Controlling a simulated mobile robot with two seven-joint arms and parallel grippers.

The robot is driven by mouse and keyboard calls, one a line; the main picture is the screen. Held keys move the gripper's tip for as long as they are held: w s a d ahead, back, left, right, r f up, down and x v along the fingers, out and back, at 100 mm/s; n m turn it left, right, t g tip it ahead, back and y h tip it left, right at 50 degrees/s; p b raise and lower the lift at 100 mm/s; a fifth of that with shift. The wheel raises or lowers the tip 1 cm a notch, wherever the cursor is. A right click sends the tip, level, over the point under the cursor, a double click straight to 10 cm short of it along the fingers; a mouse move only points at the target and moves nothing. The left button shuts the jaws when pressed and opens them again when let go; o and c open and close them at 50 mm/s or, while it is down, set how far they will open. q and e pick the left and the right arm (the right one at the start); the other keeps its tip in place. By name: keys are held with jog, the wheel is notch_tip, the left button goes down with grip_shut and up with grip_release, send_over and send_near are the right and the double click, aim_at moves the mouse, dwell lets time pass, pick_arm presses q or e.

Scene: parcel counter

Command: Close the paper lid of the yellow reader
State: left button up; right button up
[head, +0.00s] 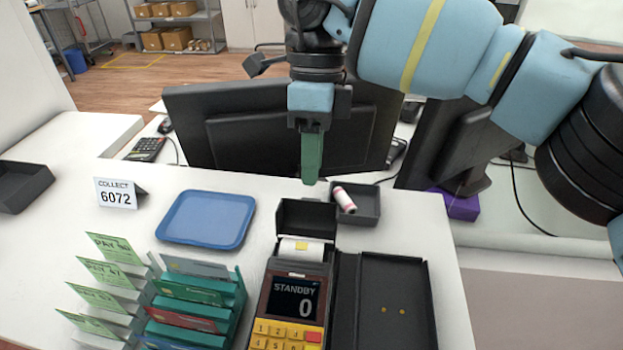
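The yellow reader (261,327) stands at the front middle of the counter, with yellow keys and a dark screen reading STANDBY 0. Its dark paper lid (305,217) is open and stands up at the reader's back end. A white paper roll (302,250) with a yellow mark shows in the bay in front of the lid. My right gripper (311,180) points down above and just behind the lid, apart from it. Its green fingers are seen edge-on, so any gap between them is hidden. My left gripper is not in view.
A small dark tray (370,212) with a white and red roll (344,199) sits right of the lid. A black open case (408,320) lies right of the reader. A blue tray (207,219) and a green card rack (238,300) are left. A monitor (230,130) stands behind.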

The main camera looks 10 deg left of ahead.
aim_at(311, 200)
jog(key=shift+x, duration=2)
jog(key=shift+r, duration=0.1)
grip_shut()
